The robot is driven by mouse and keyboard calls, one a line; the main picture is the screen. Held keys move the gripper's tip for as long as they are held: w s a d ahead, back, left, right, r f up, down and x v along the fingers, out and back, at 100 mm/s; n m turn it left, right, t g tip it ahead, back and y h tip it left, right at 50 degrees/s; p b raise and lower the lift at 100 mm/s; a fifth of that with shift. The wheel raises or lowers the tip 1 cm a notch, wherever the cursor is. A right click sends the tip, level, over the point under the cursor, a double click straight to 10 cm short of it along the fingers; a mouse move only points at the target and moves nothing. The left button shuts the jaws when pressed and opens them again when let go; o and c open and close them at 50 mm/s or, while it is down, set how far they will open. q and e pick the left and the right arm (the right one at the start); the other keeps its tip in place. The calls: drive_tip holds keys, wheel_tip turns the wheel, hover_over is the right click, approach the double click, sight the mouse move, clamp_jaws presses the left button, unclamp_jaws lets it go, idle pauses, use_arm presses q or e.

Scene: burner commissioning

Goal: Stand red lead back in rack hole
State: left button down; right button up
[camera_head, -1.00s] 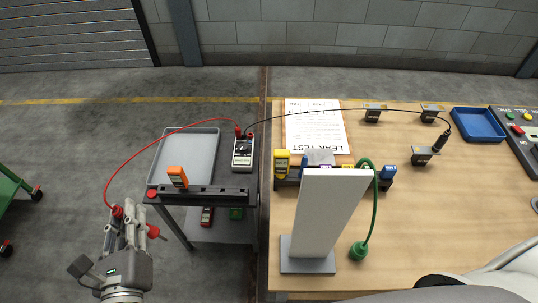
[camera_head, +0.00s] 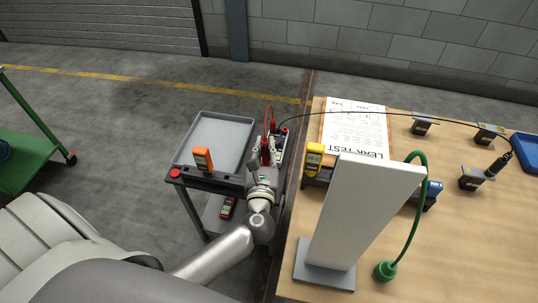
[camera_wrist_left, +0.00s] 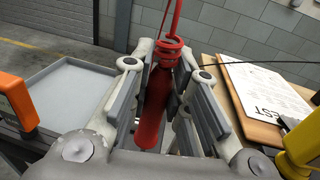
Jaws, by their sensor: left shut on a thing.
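The red lead (camera_wrist_left: 153,108) is gripped upright between the fingers of my left gripper (camera_wrist_left: 165,85) in the left wrist view. In the head view my left gripper (camera_head: 265,163) is shut on the red lead (camera_head: 265,149) above the right end of the dark rack (camera_head: 229,180) on the cart's near edge. The gripper hides that end of the rack, and I cannot tell whether the lead touches a hole. An orange device (camera_head: 202,159) stands in the rack further left. My right gripper is not in view.
A grey tray (camera_head: 247,128) lies on the cart behind the rack. The workbench (camera_head: 460,240) is close on the right, with a yellow device (camera_head: 313,160) and a tall white panel (camera_head: 365,205).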

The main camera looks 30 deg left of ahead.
use_arm(q)
drive_tip(key=shift+w+a+f+y, duration=0.3)
drive_tip(key=shift+w+f+y, duration=0.2)
drive_tip(key=shift+w+f, duration=0.3)
drive_tip(key=shift+r, duration=0.15)
wheel_tip(320, 180, down, 5)
drive_tip(key=b, duration=0.5)
drive_tip(key=shift+f+b, duration=0.25)
drive_tip(key=shift+b, duration=0.1)
